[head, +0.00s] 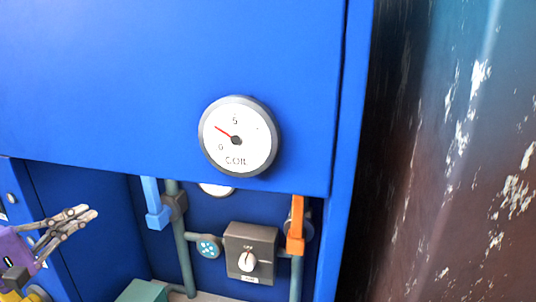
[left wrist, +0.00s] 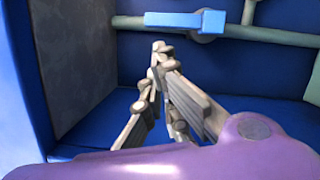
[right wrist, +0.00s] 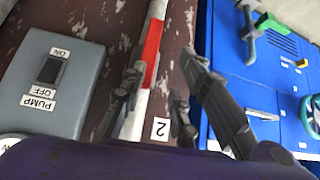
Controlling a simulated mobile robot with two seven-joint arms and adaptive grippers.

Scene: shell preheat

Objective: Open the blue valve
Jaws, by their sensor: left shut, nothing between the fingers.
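The blue valve handle (head: 155,204) is on a grey-green vertical pipe in the cabinet recess, left of centre in the head view. Its bar hangs down along the pipe, with the foot end bent toward it. In the left wrist view the blue handle (left wrist: 186,20) lies across the top, beyond the fingertips. My left gripper (head: 88,212) is shut and empty, to the left of the handle and apart from it; its fingers also show in the left wrist view (left wrist: 160,50). My right gripper (right wrist: 155,85) shows only in the right wrist view, fingers spread, with nothing between them.
An orange valve handle (head: 297,225) is on the right pipe. Between the pipes is a dark knob box (head: 251,252). The COIL gauge (head: 238,137) is on the blue panel above. The right wrist view shows a grey PUMP switch box (right wrist: 45,85) and a red-and-white pole (right wrist: 150,55).

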